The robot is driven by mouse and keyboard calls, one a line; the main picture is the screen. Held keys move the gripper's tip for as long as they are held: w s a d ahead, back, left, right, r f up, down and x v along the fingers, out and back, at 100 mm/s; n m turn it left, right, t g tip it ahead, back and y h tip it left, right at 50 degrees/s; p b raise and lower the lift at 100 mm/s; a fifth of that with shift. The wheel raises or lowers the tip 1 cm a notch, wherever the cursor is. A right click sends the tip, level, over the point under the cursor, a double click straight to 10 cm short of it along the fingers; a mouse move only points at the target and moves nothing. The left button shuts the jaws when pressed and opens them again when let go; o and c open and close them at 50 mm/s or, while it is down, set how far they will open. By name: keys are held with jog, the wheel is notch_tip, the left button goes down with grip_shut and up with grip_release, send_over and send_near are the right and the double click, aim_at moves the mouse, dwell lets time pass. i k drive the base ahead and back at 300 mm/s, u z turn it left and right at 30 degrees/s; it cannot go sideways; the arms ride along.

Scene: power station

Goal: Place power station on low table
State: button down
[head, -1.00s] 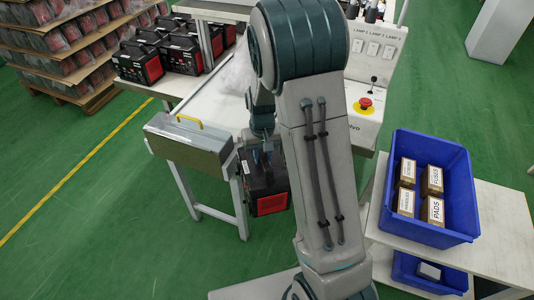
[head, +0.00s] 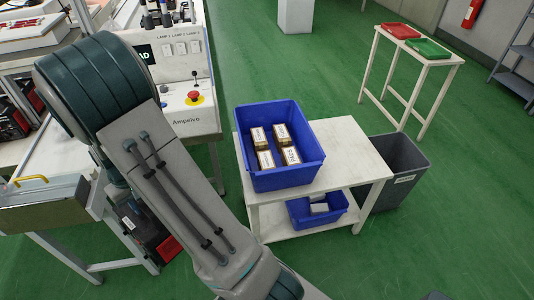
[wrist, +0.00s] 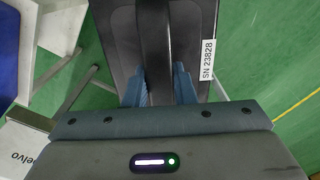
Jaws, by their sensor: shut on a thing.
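The power station is a black case with a red-edged front (head: 168,248), low at the left in the head view and partly behind my arm. In the wrist view its black top (wrist: 120,40) fills the upper middle, with a white label reading SN 23828. My gripper (wrist: 159,88) is shut on its dark handle, with a blue finger on either side. The power station hangs beside the workbench, clear of the floor as far as I can tell. A low white table (head: 345,145) with a lower shelf stands right of my arm; its right half is bare.
A blue crate (head: 270,182) with several small boxes covers the low table's left part. A smaller blue bin (head: 318,212) sits on its shelf. A grey bin (head: 400,165) stands beside it. A taller stand (head: 455,58) holds red and green trays. Green floor is open in front.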

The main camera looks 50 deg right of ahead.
aim_at(340, 147)
jog(key=u, duration=1.75)
jog(key=k, duration=2.75)
jog(key=z, duration=0.9)
